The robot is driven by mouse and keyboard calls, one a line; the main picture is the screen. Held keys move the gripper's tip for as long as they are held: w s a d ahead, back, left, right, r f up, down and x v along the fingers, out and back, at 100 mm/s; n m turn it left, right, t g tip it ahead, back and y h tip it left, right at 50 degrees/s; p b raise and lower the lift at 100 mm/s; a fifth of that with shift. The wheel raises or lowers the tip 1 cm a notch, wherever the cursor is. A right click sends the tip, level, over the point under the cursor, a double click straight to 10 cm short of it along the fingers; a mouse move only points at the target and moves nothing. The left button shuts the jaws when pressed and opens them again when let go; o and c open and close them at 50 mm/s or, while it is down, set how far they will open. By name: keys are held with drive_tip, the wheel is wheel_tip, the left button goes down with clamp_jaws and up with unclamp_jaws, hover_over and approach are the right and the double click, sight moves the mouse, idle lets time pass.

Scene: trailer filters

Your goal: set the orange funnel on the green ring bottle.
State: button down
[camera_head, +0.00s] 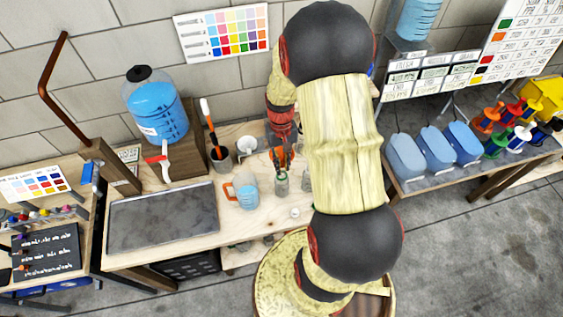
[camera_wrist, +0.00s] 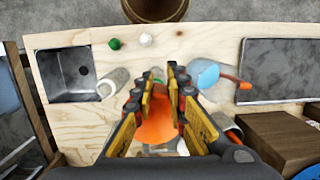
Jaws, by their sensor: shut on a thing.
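My gripper (camera_wrist: 178,74) is shut on the orange funnel (camera_wrist: 155,128), whose wide cone shows between the fingers in the wrist view. In the head view the funnel (camera_head: 281,153) shows as a small orange patch at the gripper, just above a clear bottle (camera_head: 281,185) with a hint of green. In the wrist view a bit of green (camera_wrist: 158,75) shows beyond the fingertips, probably this bottle's ring. The funnel's spout and the bottle's mouth are mostly hidden, so I cannot tell whether they touch.
A measuring jug of blue liquid (camera_head: 246,191) stands left of the bottle. Another clear bottle (camera_wrist: 115,81) stands on the other side, near the sink (camera_wrist: 80,68). A green ball (camera_wrist: 115,43) and a white ball (camera_wrist: 146,39) lie near the bench edge. A cup with a brush (camera_head: 221,156) stands behind.

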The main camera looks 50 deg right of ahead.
drive_tip(key=shift+s+a+f+b, duration=0.1)
drive_tip(key=shift+f+b, duration=1.75)
drive_tip(key=shift+f, duration=0.85)
drive_tip(key=shift+f+b, duration=0.3)
drive_tip(key=shift+f, duration=0.3)
drive_tip(key=c, duration=2.1)
unclamp_jaws()
drive_tip(key=shift+o, duration=0.2)
drive_tip(key=shift+w+d+r+p, duration=0.25)
drive_tip(key=shift+r+p, duration=0.95)
drive_tip(key=shift+r, duration=0.6)
drive_tip(key=shift+w+d+r+p, duration=0.2)
drive_tip(key=shift+r+p, duration=1)
drive_tip(key=shift+r, duration=0.6)
drive_tip(key=shift+w+d+r+p, duration=0.15)
drive_tip(key=shift+w+r+p, duration=0.1)
drive_tip(key=shift+r+p, duration=1.25)
drive_tip(key=shift+r+b, duration=0.3)
drive_tip(key=shift+b, duration=0.05)
